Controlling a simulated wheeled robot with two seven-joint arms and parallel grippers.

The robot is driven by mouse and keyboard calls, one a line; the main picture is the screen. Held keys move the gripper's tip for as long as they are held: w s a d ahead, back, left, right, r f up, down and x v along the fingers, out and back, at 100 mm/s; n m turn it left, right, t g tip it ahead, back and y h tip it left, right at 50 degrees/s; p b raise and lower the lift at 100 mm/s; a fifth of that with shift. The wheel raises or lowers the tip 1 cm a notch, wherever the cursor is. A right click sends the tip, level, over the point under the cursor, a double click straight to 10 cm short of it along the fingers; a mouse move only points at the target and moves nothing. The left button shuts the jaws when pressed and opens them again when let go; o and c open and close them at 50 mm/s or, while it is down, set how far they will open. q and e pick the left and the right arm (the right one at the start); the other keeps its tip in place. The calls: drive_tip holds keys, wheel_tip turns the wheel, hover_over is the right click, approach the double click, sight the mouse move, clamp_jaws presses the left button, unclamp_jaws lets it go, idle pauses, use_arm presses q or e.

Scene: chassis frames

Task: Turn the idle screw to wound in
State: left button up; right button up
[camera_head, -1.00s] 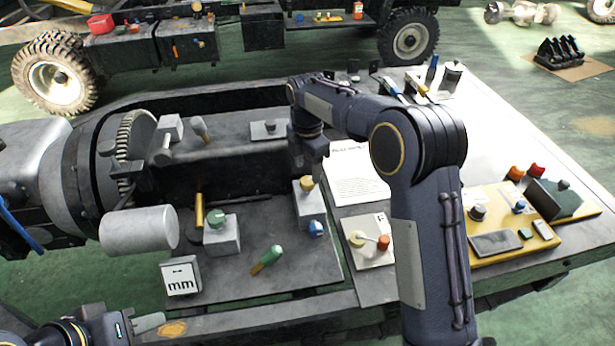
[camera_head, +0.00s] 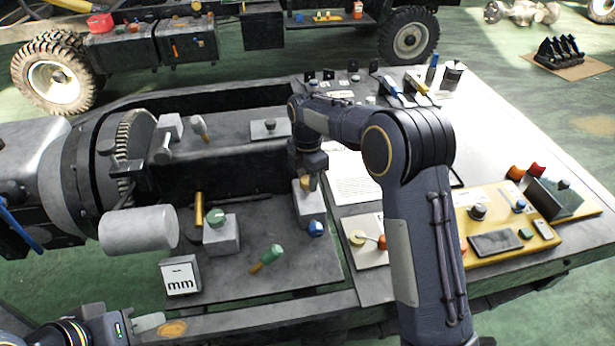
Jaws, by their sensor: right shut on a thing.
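A grey block (camera_head: 309,208) stands at the right end of the grey chassis bed, with a brass-coloured knob (camera_head: 308,185) on top and a blue knob (camera_head: 316,228) on its front. My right gripper (camera_head: 309,177) points down over this block and is shut on the brass knob, mostly covering it. No label says which knob is the idle screw. Another grey block with a green knob (camera_head: 216,216) stands to the left. My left gripper (camera_head: 150,322) is at the bottom left, away from the knobs; whether its fingers are apart is unclear.
A white plate with knobs (camera_head: 368,250) and a yellow panel (camera_head: 515,240) lie to the right. A large drum (camera_head: 140,230) is at left.

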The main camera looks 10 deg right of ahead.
drive_tip(key=shift+m, duration=0.4)
